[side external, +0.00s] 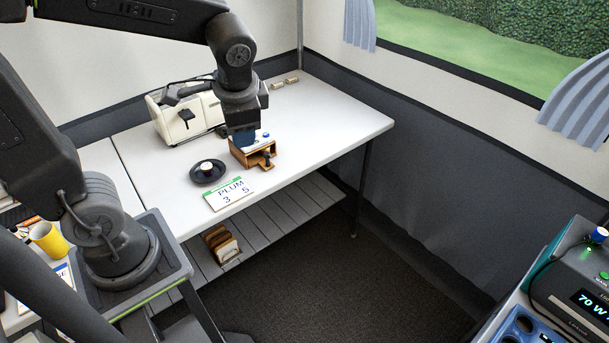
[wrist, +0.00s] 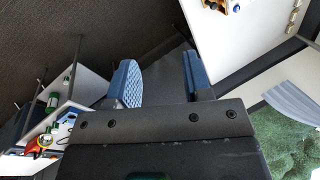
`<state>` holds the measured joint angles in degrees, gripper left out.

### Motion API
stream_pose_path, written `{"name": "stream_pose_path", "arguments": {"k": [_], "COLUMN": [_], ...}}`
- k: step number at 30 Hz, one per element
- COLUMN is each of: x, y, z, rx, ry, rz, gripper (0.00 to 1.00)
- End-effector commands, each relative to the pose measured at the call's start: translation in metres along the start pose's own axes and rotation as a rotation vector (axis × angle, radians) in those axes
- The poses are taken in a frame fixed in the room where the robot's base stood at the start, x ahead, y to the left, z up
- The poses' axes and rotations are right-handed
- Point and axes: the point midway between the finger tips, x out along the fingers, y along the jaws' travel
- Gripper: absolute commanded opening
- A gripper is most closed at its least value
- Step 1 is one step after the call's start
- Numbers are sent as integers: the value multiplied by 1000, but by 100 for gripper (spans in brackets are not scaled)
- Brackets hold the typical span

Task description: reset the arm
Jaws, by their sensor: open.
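My gripper (side external: 243,138) hangs at the end of my arm over the white table (side external: 300,120) in the side external view. There it overlaps a small wooden box (side external: 262,154) in the picture; the gap between them is hard to judge. In the wrist view my gripper (wrist: 163,80) shows two blue ridged fingers set well apart. Nothing is between them. Behind the fingers lie the dark floor and, at the upper right, part of the white table (wrist: 240,50).
On the table are a cream toaster-like appliance (side external: 190,115), a dark plate with a small round item (side external: 207,167) and a PLUM card (side external: 229,193). A yellow cup (side external: 48,238) stands at the left. A device with a lit display (side external: 590,300) is at the lower right.

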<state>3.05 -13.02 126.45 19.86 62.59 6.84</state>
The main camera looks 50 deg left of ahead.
Motion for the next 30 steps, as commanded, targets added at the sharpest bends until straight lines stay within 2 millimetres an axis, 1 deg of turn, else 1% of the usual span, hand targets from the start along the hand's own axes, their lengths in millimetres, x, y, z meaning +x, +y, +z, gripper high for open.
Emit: {"name": "stream_pose_path", "arguments": {"k": [1, 3, 6, 10, 15, 30], "x": [-11, -22, -34, -45, -51, -51], "y": [6, 15, 27, 38, 45, 45], "z": [10, 20, 32, 43, 49, 49], "rx": [-58, -135, -234, -329, -386, -390], "ry": [65, 147, 254, 358, 421, 424], "rz": [27, 72, 130, 190, 228, 231], "gripper": [46, 46, 46, 46, 46, 46]}}
